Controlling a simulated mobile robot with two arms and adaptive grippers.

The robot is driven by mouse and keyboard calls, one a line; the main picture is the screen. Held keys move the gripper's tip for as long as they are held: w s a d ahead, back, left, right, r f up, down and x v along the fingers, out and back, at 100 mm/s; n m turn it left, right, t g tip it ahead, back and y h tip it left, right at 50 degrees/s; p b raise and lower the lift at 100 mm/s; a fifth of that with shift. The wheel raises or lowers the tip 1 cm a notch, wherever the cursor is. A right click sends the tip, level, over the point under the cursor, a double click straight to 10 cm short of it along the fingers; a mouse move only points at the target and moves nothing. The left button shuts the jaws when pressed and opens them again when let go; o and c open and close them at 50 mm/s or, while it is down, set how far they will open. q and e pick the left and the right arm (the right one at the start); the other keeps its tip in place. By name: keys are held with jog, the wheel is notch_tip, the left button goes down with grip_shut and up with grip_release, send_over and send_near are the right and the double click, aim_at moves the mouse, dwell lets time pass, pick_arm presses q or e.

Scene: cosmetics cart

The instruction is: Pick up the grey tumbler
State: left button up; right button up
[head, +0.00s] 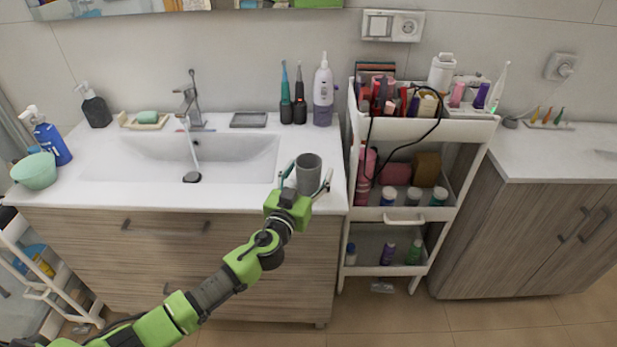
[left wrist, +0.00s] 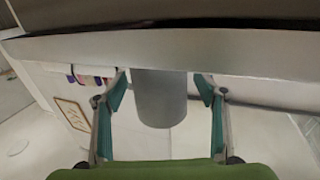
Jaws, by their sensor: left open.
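The grey tumbler (head: 309,172) stands upright on the right end of the white sink counter in the head view. In the left wrist view the tumbler (left wrist: 159,98) sits in the middle, between the two fingers. My left gripper (head: 308,180) is open, its fingers on either side of the tumbler. In the left wrist view the gripper (left wrist: 160,100) shows a gap between each finger and the tumbler. My right gripper is not in view.
The white cart (head: 405,215) with bottles stands just right of the counter. The faucet (head: 190,100) and basin (head: 235,158) lie to the left.

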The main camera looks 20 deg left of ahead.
pick_arm(q)
jog(key=shift+c, duration=0.5)
jog(key=c, duration=1.1)
jog(key=shift+c, duration=0.2)
